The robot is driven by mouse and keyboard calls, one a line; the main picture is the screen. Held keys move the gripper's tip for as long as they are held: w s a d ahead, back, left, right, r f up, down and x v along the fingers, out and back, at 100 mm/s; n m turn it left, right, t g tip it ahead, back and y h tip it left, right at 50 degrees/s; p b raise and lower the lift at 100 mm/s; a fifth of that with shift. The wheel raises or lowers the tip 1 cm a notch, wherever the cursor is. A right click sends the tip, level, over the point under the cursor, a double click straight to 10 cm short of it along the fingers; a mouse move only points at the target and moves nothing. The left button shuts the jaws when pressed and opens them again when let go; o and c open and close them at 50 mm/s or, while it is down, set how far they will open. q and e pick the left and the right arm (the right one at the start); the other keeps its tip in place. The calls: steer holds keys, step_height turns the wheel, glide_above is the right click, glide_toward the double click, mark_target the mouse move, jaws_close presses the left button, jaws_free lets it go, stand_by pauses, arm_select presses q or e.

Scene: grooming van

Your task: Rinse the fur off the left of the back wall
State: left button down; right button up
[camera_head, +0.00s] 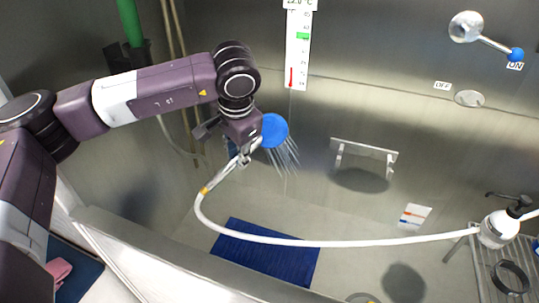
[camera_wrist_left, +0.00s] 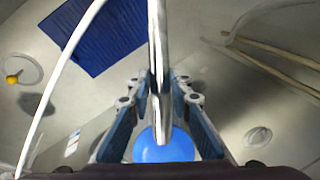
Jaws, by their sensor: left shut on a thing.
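My left gripper (camera_head: 243,152) is shut on the shower head (camera_head: 274,130), which has a round blue face. Thin streams of water come out of it toward the lower right. The left wrist view shows the blue face (camera_wrist_left: 163,148) between my left gripper's fingers (camera_wrist_left: 158,118). A white hose (camera_head: 330,243) curves from the handle below the gripper to the right. The metal back wall (camera_head: 400,85) stands behind, its left part partly covered by my left arm. I cannot make out any fur on it. My right gripper is not in view.
A blue mat (camera_head: 265,262) lies on the tub floor. A wall rack (camera_head: 364,148), a thermometer (camera_head: 298,45) and a blue-knobbed lever (camera_head: 515,54) near the ON label are on the wall. A white bottle (camera_head: 498,230) stands at a wire shelf (camera_head: 488,285) on the right.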

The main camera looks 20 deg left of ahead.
arm_select(q)
steer(key=shift+r, duration=0.1)
step_height(320, 180, up, 7)
steer(key=p, duration=0.4)
steer(key=shift+p, duration=0.3)
steer(key=shift+f, duration=0.2)
